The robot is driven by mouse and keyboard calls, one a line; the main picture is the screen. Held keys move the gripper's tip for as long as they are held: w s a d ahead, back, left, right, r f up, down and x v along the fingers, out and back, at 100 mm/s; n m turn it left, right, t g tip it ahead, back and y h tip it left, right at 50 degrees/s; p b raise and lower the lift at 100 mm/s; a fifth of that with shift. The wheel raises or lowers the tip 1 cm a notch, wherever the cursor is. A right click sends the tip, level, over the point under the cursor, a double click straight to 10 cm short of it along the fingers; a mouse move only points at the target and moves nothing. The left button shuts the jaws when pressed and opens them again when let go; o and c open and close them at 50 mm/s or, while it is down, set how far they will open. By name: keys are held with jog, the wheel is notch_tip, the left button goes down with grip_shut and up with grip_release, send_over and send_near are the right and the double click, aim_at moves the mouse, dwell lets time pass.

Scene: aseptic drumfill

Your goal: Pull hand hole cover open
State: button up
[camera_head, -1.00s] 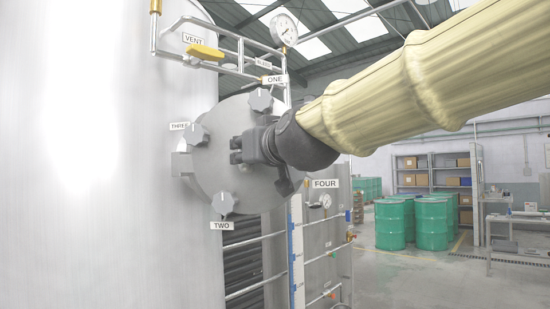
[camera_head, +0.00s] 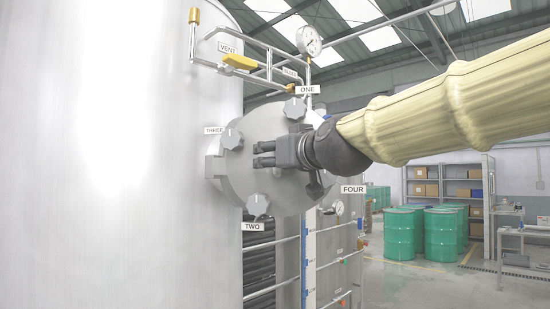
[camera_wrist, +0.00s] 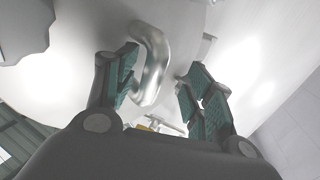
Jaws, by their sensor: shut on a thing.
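The hand hole cover (camera_head: 284,197) is a round grey metal disc on the side of the tall steel tank (camera_head: 150,190). Grey star knobs sit at its rim by labels ONE, TWO and THREE. The knob near FOUR is mostly hidden by my arm. My gripper (camera_head: 258,155) is in front of the cover's middle, its fingers pointing left across it. In the wrist view, the bent, shiny handle (camera_wrist: 153,62) lies between the finger pads of my gripper (camera_wrist: 162,86).
A pressure gauge (camera_head: 309,40), a yellow vent lever (camera_head: 240,62) and pipes are above the cover. A railing (camera_head: 275,270) stands below it. Green drums (camera_head: 400,233), shelves (camera_head: 443,182) and a bench (camera_head: 518,230) are farther back. Open floor lies at right.

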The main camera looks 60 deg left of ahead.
jog(key=s+d+b, duration=0.4)
jog(key=s+d, duration=0.3)
jog(key=d, duration=0.3)
jog(key=shift+s, duration=0.3)
dwell(1.4)
jog(key=shift+d, duration=0.1)
dwell(0.4)
jog(key=s+d, duration=0.1)
jog(key=d, duration=1)
jog(key=shift+s+d, duration=0.4)
jog(key=shift+r, duration=0.1)
